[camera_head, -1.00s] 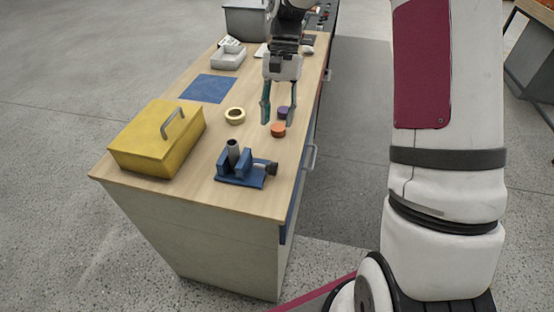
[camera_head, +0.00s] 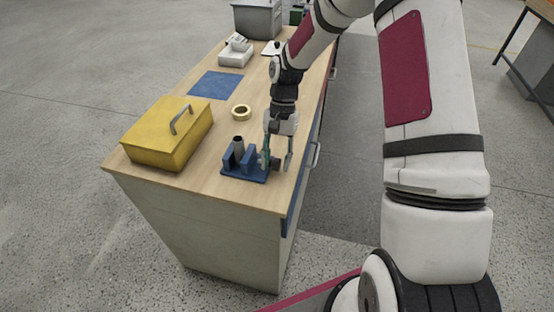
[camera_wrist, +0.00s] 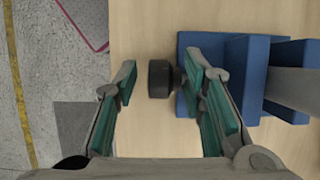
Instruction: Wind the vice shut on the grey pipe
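The blue vice (camera_head: 246,175) sits near the front right edge of the wooden bench, with the grey pipe (camera_head: 238,146) standing upright between its jaws. In the wrist view the vice (camera_wrist: 245,75) is at the right, with the pipe (camera_wrist: 295,86) beside its jaw. Its dark round winding knob (camera_wrist: 160,78) points left. My gripper (camera_head: 276,167) points down at the knob's side of the vice. Its fingers (camera_wrist: 160,68) are open, one on each side of the knob, with a gap visible at the left finger. Whether the right finger touches the knob or screw I cannot tell.
A yellow box with a handle (camera_head: 168,135) stands left of the vice. The bench's right edge is close to my gripper.

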